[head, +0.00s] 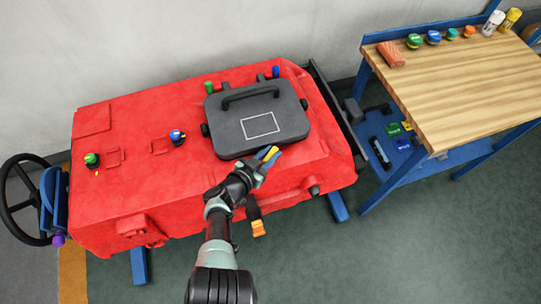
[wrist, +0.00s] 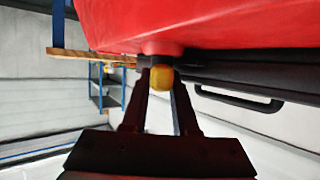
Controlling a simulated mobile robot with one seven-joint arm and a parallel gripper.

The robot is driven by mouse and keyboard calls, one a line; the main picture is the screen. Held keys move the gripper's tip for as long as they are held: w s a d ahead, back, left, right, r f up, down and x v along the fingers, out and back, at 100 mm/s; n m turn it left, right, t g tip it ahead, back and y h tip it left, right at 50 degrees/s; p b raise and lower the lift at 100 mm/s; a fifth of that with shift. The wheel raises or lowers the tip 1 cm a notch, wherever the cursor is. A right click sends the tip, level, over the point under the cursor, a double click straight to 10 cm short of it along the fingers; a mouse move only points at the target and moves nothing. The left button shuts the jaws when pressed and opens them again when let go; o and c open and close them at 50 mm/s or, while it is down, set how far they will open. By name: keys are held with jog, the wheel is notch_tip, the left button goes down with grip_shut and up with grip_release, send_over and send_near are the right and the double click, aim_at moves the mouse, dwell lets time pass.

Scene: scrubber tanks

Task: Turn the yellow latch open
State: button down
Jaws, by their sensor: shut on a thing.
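The yellow latch (head: 271,156) is at the front edge of the dark grey lid (head: 290,125) on the red tank (head: 130,190), in the head view. My gripper (head: 263,163) reaches it from the front, and its fingers partly cover it. In the wrist view the rounded yellow end of the latch (wrist: 161,79) lies between the two dark fingers of my gripper (wrist: 161,90). The gripper is shut on it. The rest of the latch is hidden, and its exact turn is hard to tell.
The lid carries a black handle (head: 250,92). An orange-tipped black part (head: 258,228) hangs at the tank's front, right of my arm. A wooden bench (head: 470,90) stands at right and a black handwheel (head: 20,195) at far left. The floor in front is clear.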

jog(key=m+g+h+b, duration=0.1)
jog(key=b, duration=0.1)
jog(key=f+m+g+h+b, duration=0.1)
jog(key=b, duration=0.1)
jog(key=shift+a+m+h, duration=0.15)
jog(key=shift+m+h, duration=0.15)
jog(key=shift+m, duration=0.1)
jog(key=m+g+h+b, duration=0.1)
jog(key=m+g+b, duration=0.1)
jog(key=b, duration=0.3)
jog(key=shift+m+g+h+b, duration=0.4)
jog(key=shift+g, duration=0.1)
jog(key=b, duration=0.1)
jog(key=m+g+b, duration=0.1)
jog(key=b, duration=0.1)
jog(key=shift+r+m+g+h, duration=0.25)
jog(key=shift+m+g+h, duration=0.05)
jog(key=shift+d+r+b, duration=0.2)
jog(key=shift+r+b, duration=0.05)
jog(key=shift+b, duration=0.35)
jog(key=c, duration=0.7)
grip_release()
